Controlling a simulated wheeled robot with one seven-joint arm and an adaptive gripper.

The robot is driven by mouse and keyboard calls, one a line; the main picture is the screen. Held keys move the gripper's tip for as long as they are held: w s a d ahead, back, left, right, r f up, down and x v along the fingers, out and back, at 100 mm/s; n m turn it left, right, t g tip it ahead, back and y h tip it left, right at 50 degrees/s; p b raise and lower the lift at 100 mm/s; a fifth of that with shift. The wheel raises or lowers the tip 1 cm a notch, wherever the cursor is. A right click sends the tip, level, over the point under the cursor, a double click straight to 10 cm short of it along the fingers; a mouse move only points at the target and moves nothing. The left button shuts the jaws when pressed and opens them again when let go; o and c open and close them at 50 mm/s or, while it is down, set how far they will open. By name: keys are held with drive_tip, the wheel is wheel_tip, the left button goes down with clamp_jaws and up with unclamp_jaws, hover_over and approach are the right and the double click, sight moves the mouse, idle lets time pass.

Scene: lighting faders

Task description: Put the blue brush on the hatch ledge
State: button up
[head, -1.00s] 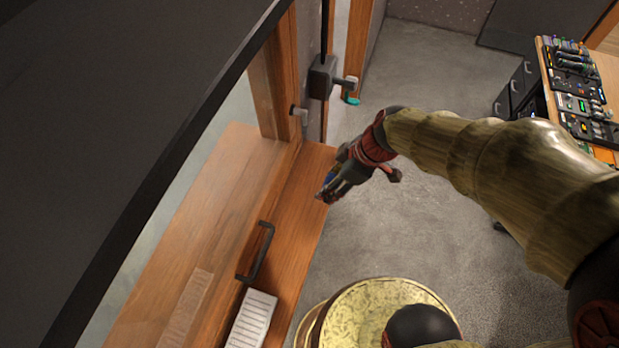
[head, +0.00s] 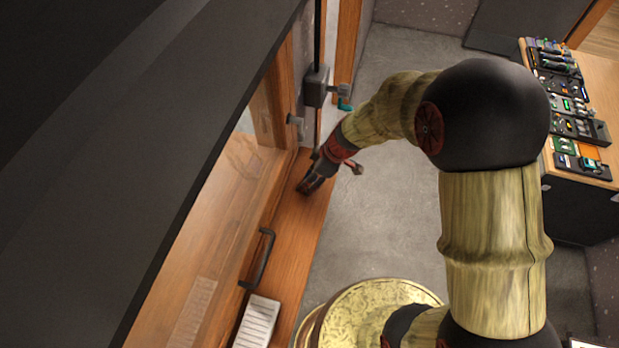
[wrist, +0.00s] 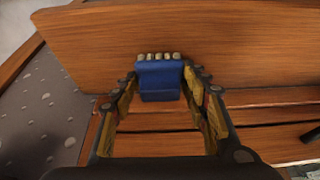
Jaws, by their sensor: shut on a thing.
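The blue brush (wrist: 160,82) has a blue body with a row of pale bristle tufts at its far edge. It sits between the fingertips of my gripper (wrist: 160,76) in the wrist view. My gripper is shut on it. In the head view my gripper (head: 304,187) is over the far part of the wooden hatch ledge (head: 303,225), and the brush cannot be made out there. The wrist view shows wood of the ledge (wrist: 250,122) below the brush. I cannot tell whether the brush touches the wood.
A black handle (head: 263,258) and a pale ribbed block (head: 257,322) are on the near part of the ledge. A grey latch box (head: 317,87) is beyond my gripper. A large dark panel (head: 110,120) fills the upper left. A desk with fader consoles (head: 560,85) stands at right.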

drive_tip(key=shift+f, duration=0.4)
drive_tip(key=shift+f, duration=0.15)
drive_tip(key=o, duration=1.1)
drive_tip(key=shift+r, duration=0.25)
drive_tip(key=s+d+r+m+t+h, duration=0.1)
drive_tip(key=s+d+r+m, duration=0.15)
drive_tip(key=r, duration=0.55)
drive_tip(key=s+d+r+m+b, duration=0.15)
drive_tip(key=s+d+r, duration=0.25)
drive_tip(key=r, duration=0.4)
drive_tip(key=s+d+r+m+t+h, duration=0.1)
drive_tip(key=s+d+r+m, duration=0.15)
drive_tip(key=r, duration=0.55)
drive_tip(key=s+d+r+m+t+h, duration=0.1)
drive_tip(key=s+d+r+m, duration=0.2)
drive_tip(key=s, duration=0.2)
drive_tip(key=s+d+r+m+t+h, duration=0.1)
drive_tip(key=s+d+r+m, duration=0.1)
drive_tip(key=s+d+m, duration=0.1)
drive_tip(key=shift+s+d+r+m, duration=0.35)
drive_tip(key=shift+s+m, duration=0.4)
drive_tip(key=shift+s, duration=0.5)
drive_tip(key=shift+a+r, duration=0.15)
